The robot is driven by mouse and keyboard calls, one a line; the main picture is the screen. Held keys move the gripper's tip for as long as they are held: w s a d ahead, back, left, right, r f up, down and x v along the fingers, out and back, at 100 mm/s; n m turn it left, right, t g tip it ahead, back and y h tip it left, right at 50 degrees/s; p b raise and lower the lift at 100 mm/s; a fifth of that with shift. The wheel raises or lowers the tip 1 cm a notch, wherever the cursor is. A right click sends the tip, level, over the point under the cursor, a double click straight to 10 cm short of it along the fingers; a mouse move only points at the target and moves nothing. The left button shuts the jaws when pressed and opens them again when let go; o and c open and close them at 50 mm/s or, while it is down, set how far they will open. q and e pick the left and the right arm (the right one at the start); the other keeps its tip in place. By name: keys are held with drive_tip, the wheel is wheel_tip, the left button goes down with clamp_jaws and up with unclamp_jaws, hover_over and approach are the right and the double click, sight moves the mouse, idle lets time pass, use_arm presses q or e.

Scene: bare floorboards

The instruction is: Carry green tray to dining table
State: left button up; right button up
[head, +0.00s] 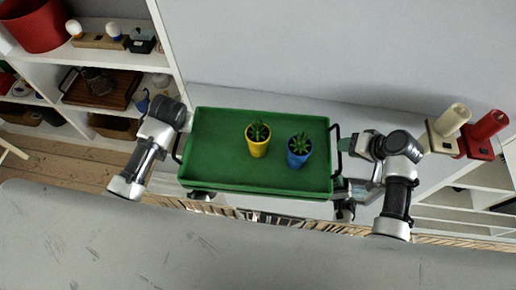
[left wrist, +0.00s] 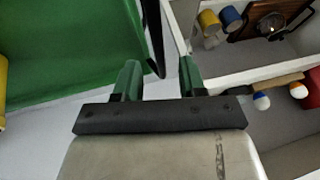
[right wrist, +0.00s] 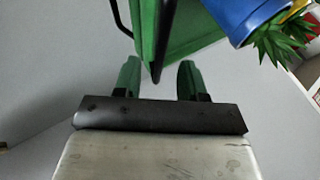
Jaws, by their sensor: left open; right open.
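The green tray (head: 218,140) is a shallow rectangle with a dark handle on each short side. It carries a yellow pot (head: 257,147) and a blue pot (head: 298,158), each with a green plant. My left gripper (left wrist: 158,68) is open, its fingertips on either side of the view of the left handle (left wrist: 153,38); contact cannot be told. My right gripper (head: 347,147) is open beside the right handle. In the right wrist view, a tray corner and the right handle (right wrist: 121,22) show beyond and between its fingertips. I cannot make out a dining table.
A white shelf unit (head: 165,45) with a red pot (head: 35,27) and small items stands at the left. Cream (head: 452,120) and red (head: 488,126) objects sit on white shelving at the right. A plain wall lies behind the tray.

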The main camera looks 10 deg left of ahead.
use_arm(q)
drive_tip(key=shift+x, duration=2.15)
use_arm(e)
drive_tip(key=shift+x, duration=2.1)
use_arm(q)
drive_tip(key=shift+r, duration=0.1)
clamp_jaws()
use_arm(e)
clamp_jaws()
use_arm(q)
drive_tip(key=shift+w+r, duration=0.15)
drive_tip(key=shift+r, duration=0.05)
use_arm(e)
drive_tip(key=shift+w+r, duration=0.15)
drive_tip(key=shift+r, duration=0.1)
